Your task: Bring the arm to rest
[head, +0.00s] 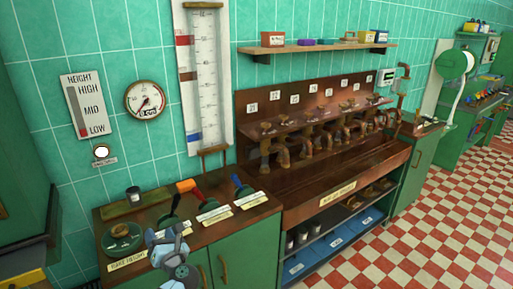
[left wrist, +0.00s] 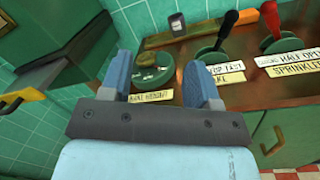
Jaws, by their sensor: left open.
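My left gripper (head: 168,236) is in the lower left of the head view, in front of the green cabinet and near the front edge of its brown top. In the left wrist view its two blue fingers (left wrist: 158,78) stand apart with nothing held between them. Beyond and between the fingers is a round green plate (left wrist: 152,58) with small things on it; it also shows in the head view (head: 121,229), left of the gripper. My right gripper is in neither view.
Levers with a red handle (head: 186,186) and a blue handle (head: 236,181) stand on the cabinet top (head: 150,219), right of the gripper. A dark jar (head: 133,194) stands behind. A brown bench (head: 310,185) with taps is farther right. The checked floor (head: 400,250) at right is clear.

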